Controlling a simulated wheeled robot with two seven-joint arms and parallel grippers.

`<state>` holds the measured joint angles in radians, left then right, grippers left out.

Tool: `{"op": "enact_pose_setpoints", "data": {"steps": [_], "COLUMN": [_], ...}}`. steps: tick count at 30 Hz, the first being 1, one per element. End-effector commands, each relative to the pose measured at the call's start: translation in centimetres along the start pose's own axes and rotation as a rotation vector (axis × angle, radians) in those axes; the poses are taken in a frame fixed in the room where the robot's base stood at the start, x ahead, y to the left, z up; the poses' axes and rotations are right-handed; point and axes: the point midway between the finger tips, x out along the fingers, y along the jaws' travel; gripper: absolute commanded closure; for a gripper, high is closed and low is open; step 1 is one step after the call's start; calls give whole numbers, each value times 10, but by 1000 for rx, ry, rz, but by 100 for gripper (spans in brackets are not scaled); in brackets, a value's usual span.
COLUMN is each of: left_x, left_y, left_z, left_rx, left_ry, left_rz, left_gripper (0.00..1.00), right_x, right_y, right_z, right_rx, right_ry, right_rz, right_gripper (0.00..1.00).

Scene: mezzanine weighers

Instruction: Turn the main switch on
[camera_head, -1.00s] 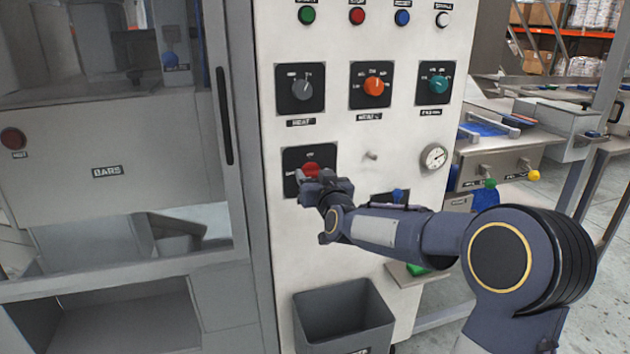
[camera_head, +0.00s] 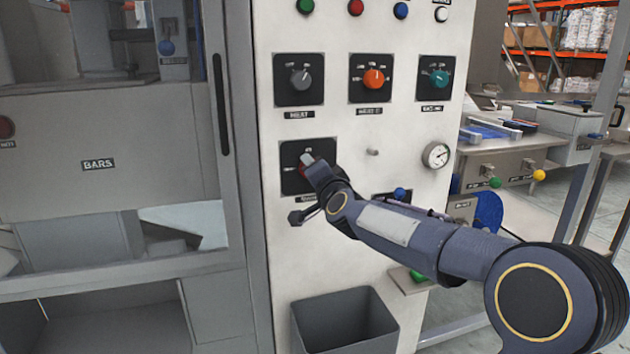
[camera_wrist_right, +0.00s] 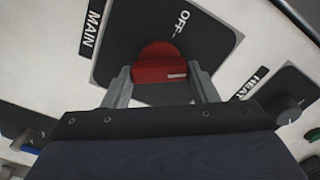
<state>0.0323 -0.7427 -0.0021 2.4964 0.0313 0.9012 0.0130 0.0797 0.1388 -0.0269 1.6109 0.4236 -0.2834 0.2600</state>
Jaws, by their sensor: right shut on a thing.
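The main switch is a red knob (camera_wrist_right: 158,64) on a black square plate (camera_head: 290,185) on the white panel. In the wrist view its plate carries an OFF mark, and a MAIN label (camera_wrist_right: 91,30) sits beside it. A short pale mark shows on the knob near one finger, not lined up with OFF. My right gripper (camera_wrist_right: 162,80) is shut on the red knob, one finger on each side. In the head view the right gripper (camera_head: 308,166) hides most of the knob. My left gripper is not in view.
Above are a grey knob (camera_head: 300,79), an orange knob (camera_head: 374,78) and a teal knob (camera_head: 438,77). A gauge (camera_head: 436,155) and a small peg (camera_head: 373,152) are to the right. A grey bin (camera_head: 345,318) is below. A cabinet with a dark handle (camera_head: 221,108) stands left.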

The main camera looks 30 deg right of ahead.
Motion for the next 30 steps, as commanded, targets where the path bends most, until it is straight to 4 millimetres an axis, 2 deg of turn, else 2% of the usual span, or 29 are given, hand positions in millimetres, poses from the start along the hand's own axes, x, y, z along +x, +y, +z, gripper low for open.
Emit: {"op": "enact_pose_setpoints", "data": {"steps": [3, 15, 30], "left_x": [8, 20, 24], "left_y": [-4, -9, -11], "left_z": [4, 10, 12], "left_rx": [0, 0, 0], "left_ry": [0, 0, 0], "left_rz": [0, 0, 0], "left_gripper": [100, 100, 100], "right_x": [0, 0, 0], "right_y": [3, 4, 3], "right_z": [1, 2, 1], "right_rx": [112, 423, 571], "right_ry": [0, -1, 0], "right_rz": [0, 1, 2], "right_gripper": [70, 70, 70]}}
